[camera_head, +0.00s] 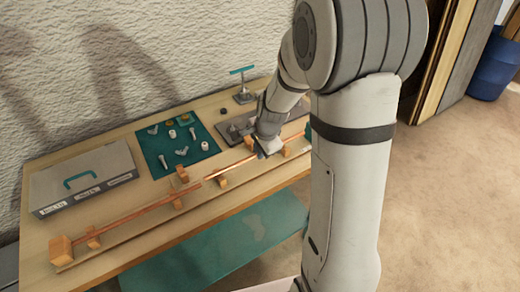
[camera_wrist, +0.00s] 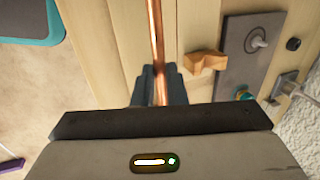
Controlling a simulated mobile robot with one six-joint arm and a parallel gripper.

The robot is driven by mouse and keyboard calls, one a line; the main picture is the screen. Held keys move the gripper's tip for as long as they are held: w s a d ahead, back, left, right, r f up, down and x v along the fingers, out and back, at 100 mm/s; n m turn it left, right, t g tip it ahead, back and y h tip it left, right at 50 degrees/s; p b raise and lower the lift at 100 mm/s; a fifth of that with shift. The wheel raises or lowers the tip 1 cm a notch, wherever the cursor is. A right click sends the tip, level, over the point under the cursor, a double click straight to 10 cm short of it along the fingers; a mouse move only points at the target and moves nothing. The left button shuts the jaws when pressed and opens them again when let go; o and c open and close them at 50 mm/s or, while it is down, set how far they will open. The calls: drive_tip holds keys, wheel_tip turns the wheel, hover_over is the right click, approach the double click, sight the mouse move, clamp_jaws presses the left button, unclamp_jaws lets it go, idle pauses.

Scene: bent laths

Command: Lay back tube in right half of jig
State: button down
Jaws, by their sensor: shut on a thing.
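My gripper (camera_wrist: 158,82) is shut on a copper tube (camera_wrist: 154,30), which runs from between the fingers to the top of the wrist view. In the head view my gripper (camera_head: 262,152) is over the right half of the jig, and the held tube (camera_head: 232,167) slants down-left from it. The jig (camera_head: 130,232) is a long pale strip with orange wooden blocks along the table front. Another copper tube (camera_head: 140,209) lies along its left half. Whether the held tube touches the jig is unclear; its right end is hidden by my arm.
A grey toolbox (camera_head: 85,180) stands at the back left. A teal mat (camera_head: 150,150) with several small fittings lies behind the jig. A grey plate (camera_wrist: 246,58) with a knob is right of the held tube, beyond an orange block (camera_wrist: 205,62).

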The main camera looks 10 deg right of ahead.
drive_tip(key=shift+f+b, duration=0.55)
drive_tip(key=shift+f, duration=0.15)
idle(0.4)
drive_tip(key=c, duration=1.4)
unclamp_jaws()
drive_tip(key=shift+r, duration=0.15)
wheel_tip(320, 180, up, 7)
drive_tip(key=p, duration=0.6)
